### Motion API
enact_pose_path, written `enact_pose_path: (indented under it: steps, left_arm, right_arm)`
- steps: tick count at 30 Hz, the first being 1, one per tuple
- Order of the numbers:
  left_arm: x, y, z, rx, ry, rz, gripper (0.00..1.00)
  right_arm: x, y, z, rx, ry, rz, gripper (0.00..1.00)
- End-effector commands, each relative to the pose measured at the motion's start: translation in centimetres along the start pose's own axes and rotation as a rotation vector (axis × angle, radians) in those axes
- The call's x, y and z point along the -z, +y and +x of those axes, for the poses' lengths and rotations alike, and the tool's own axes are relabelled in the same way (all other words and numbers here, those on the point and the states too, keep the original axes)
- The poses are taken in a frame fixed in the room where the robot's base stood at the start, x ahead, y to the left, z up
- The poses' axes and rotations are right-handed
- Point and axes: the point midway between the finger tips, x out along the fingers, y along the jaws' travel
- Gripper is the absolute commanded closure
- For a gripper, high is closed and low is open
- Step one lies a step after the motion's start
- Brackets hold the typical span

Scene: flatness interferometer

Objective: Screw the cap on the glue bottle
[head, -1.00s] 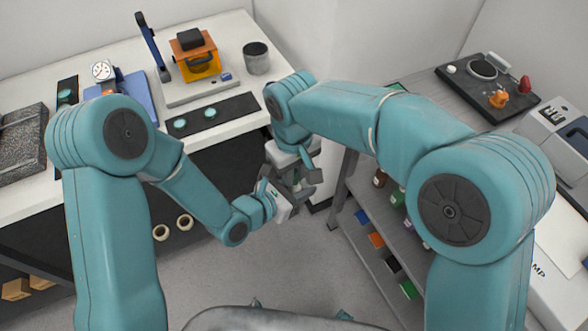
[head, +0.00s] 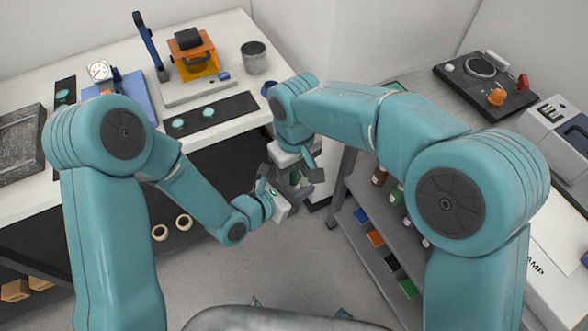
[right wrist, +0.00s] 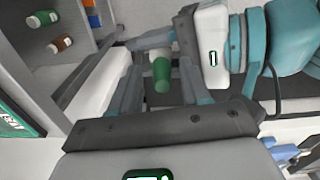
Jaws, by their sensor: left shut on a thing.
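The glue bottle (right wrist: 162,72), green with a pale end, shows between the gripper fingers in the right wrist view. My left gripper (right wrist: 168,42) reaches in from the right there and is shut on the bottle. In the head view my left gripper (head: 283,186) meets my right gripper (head: 296,172) in front of the bench corner. My right gripper (right wrist: 160,85) has its fingers apart on both sides of the bottle, with gaps visible beside it. I cannot make out the cap separately; the fingers and the small size hide it.
The white bench (head: 110,185) with instruments stands at the left. A grey shelf (head: 375,215) with small bottles and coloured boxes is at the right; some bottles (right wrist: 60,44) show in the right wrist view. Open floor (head: 260,275) lies below the grippers.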

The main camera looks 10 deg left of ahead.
Motion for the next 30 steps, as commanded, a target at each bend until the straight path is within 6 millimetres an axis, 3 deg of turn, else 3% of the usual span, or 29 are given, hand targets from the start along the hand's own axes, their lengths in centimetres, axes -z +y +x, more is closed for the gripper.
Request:
enact_pose_path:
  steps: [10,22,26,30]
  left_arm:
    - [0.0,0.0,0.0,0.000,0.001,0.000,1.00]
    - [0.1,0.0,0.0,0.000,0.002,-0.001,1.00]
    - [0.1,0.0,0.0,0.000,0.002,-0.001,1.00]
    - [0.1,0.0,0.0,0.000,0.002,-0.001,1.00]
  right_arm:
    - [0.1,-0.2,-4.1,0.001,0.003,-0.001,0.53]
    - [0.2,-0.2,-4.6,0.003,0.009,0.001,0.56]
    - [2.0,0.2,-5.3,0.020,0.103,0.025,0.56]
    - [5.6,-3.5,-6.5,0.196,0.282,0.004,0.56]
